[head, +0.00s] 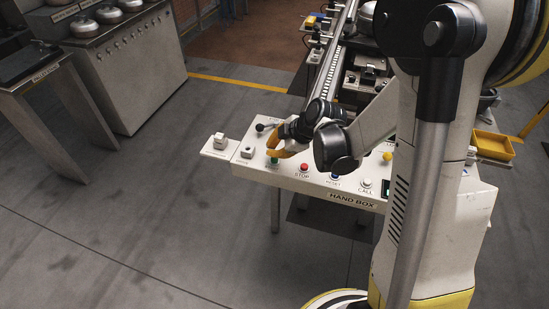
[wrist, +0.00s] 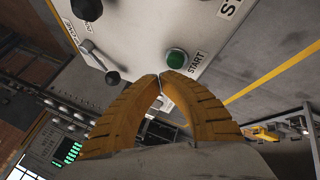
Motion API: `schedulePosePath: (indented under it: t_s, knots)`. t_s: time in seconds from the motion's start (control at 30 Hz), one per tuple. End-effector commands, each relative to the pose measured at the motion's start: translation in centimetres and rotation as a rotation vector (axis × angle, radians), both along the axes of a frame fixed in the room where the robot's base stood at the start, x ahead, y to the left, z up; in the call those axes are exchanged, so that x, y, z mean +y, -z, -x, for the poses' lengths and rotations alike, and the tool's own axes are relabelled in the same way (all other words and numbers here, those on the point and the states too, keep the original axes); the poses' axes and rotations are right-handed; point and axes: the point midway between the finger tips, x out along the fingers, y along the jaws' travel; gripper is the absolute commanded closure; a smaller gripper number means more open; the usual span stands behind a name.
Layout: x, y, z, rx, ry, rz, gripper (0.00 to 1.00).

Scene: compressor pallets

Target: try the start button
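The start button is a green round button beside the START label, on the white hand box panel. It shows in the wrist view (wrist: 176,58) and, small, in the head view (head: 274,160). My gripper (wrist: 160,77) has two ribbed orange fingers whose tips meet, with nothing seen between them. In the wrist view the tips appear just short of the button's edge. In the head view my gripper (head: 271,151) hangs over the panel just above the green button. I cannot tell whether the tips touch it.
On the hand box (head: 350,200) are a red stop button (head: 304,167), a blue reset button (head: 335,176) and a white call button (head: 367,183). A conveyor (head: 335,60) runs behind.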

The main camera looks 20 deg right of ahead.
Motion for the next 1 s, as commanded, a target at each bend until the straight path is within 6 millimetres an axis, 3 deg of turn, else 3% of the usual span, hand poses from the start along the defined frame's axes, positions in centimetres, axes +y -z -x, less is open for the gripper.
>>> schedulePosePath:
  t_s: [0.67, 1.0]
  knots:
    - [0.00, 0.02, 0.00, 0.000, 0.000, 0.000, 1.00]
    - [0.00, 0.96, 0.01, 0.000, 0.000, 0.000, 1.00]
